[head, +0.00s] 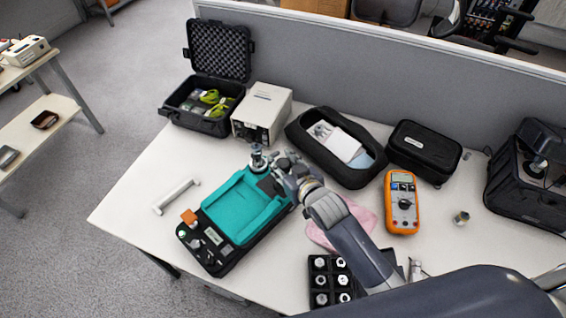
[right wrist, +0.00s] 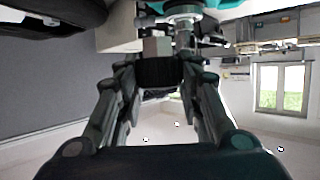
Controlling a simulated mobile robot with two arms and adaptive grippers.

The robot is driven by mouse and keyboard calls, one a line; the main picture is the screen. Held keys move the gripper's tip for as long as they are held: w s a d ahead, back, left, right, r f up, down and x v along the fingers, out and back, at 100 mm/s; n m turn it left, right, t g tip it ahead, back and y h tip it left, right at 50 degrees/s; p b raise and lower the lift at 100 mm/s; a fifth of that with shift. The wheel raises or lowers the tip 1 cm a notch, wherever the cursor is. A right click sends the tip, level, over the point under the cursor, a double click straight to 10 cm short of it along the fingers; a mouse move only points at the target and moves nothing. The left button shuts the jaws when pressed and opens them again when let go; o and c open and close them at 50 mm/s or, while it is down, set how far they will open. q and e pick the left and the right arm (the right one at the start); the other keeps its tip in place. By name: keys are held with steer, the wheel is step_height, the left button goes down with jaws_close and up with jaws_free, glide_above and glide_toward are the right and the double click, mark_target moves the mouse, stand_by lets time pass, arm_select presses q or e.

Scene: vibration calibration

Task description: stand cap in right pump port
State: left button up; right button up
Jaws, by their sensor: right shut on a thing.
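A grey metal fitting with a round top (head: 258,158) stands at the pump's far end. My right gripper (head: 272,178) is at that end, just right of the fitting and over the pump's edge. In the right wrist view my right gripper (right wrist: 160,73) is shut on a small dark piece, apparently the cap (right wrist: 158,72); its outline is partly hidden by the fingers. Round metal parts (right wrist: 184,10) and teal show just beyond. I cannot tell whether the cap touches the port. My left gripper is not in view.
Behind the pump stand a beige box (head: 263,110) and an open black case (head: 200,118). A black oval bin (head: 300,140), an orange multimeter (head: 401,215) and a socket tray (head: 320,284) lie to the right. A white handle (head: 177,196) lies left, with bare table around it.

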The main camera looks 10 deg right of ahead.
steer(key=shift+f+b, duration=1.15)
steer(key=shift+f, duration=0.15)
steer(key=shift+f+b, duration=0.55)
steer(key=shift+f, duration=0.15)
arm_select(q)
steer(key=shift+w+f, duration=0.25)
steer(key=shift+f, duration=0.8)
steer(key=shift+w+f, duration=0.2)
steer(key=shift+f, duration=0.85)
arm_select(e)
steer(key=shift+f, duration=0.4)
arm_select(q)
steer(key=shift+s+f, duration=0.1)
arm_select(e)
steer(key=shift+f, duration=0.2)
steer(key=o, duration=1.2)
steer(key=shift+o, duration=0.2)
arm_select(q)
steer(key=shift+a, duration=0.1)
arm_select(e)
steer(key=v, duration=1.2)
